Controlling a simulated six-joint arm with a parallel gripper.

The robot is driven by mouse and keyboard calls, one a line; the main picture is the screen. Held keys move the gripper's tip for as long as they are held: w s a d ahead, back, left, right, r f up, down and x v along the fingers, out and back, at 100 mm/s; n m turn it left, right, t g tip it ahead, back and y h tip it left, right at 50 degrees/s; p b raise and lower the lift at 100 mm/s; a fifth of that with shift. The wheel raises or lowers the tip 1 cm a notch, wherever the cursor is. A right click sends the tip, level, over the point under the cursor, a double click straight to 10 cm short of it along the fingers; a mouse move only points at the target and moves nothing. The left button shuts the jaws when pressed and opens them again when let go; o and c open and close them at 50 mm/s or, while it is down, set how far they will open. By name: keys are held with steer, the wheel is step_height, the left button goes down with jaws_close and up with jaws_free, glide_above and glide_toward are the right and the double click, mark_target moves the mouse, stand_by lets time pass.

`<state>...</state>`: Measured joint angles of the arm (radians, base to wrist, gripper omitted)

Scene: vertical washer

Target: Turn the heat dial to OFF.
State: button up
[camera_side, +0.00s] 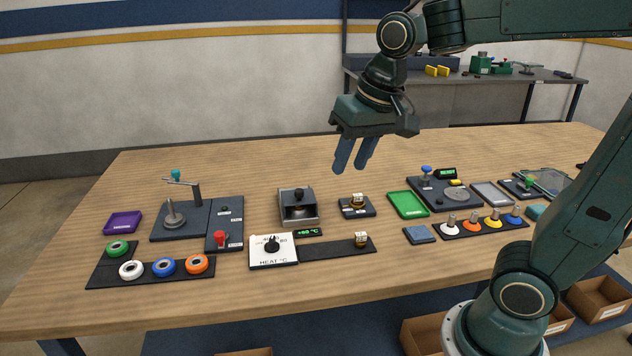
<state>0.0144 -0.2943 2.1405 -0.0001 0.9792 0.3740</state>
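The heat dial (271,245) is a small black knob on a white panel (288,262) labelled HEAT °C. A mark near 80 is legible at its upper right; the knob seems to point up, but its exact setting is too small to tell. A small display (307,232) behind the panel shows green digits that look like 80 °C. My gripper (350,168) hangs high above the table, behind and to the right of the dial, pointing down. Its two blue fingers are apart with nothing between them.
A dark box with a black knob (298,205) stands behind the dial. A dark strip with a small brass-and-white part (361,239) extends right of the panel. A red part (221,238) stands to its left. The table's front edge is clear.

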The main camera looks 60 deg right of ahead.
steer(key=w+f+m+g, duration=0.2)
steer(key=w+f+m, duration=0.25)
steer(key=w, duration=0.85)
steer(key=m+g, duration=0.2)
steer(key=m, duration=0.2)
glide_above(272, 236)
step_height(272, 236, down, 8)
steer(key=r, duration=0.1)
steer(key=shift+s+f, duration=0.1)
steer(key=shift+f, duration=0.15)
steer(key=shift+f, duration=0.1)
steer(key=shift+n, duration=0.25)
steer(key=shift+f, duration=6.8)
steer(key=shift+c, duration=0.4)
jaws_close()
